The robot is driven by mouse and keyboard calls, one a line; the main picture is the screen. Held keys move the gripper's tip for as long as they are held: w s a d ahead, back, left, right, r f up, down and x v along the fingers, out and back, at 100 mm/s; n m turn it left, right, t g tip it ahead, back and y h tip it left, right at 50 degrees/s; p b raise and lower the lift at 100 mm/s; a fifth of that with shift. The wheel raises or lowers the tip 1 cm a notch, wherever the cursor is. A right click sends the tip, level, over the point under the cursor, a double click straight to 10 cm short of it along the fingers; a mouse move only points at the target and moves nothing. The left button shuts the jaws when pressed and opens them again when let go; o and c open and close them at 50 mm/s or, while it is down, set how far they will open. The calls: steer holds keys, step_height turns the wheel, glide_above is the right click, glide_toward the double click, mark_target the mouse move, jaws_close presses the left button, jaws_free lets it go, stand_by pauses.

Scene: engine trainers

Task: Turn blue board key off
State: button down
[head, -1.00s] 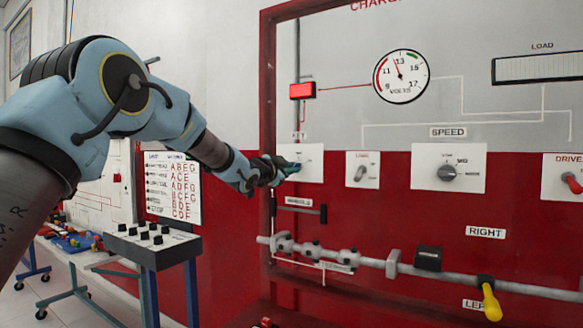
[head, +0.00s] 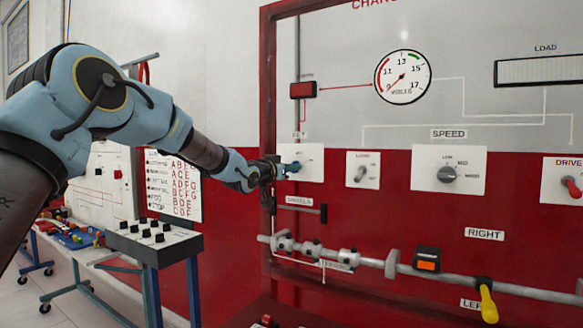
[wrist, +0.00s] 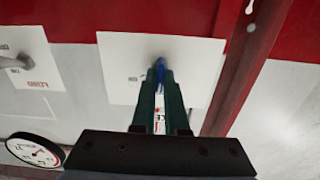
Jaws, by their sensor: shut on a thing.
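The blue key (head: 295,167) sits on the white KEY plate (head: 312,158) on the board. My gripper (head: 280,168) reaches it from the left in the head view. In the wrist view, the green fingers of my gripper (wrist: 161,88) are shut on the blue key (wrist: 160,70) in front of the white plate (wrist: 120,70). The fingers hide part of the key. The volts gauge (head: 402,77) has its needle at the low end near 9. The lamp (head: 303,90) left of the gauge is dark red.
The LOAD switch (head: 361,173), SPEED knob (head: 447,174) and red DRIVE switch (head: 571,187) lie to the right. A pipe (head: 450,278) with a yellow handle (head: 488,304) runs below. A sloped control box (head: 153,242) stands lower left.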

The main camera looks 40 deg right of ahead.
steer(key=shift+n, duration=0.3)
steer(key=c, duration=0.9)
jaws_free()
steer(key=shift+c, duration=0.2)
steer(key=b+v, duration=0.3)
steer(key=v, duration=0.8)
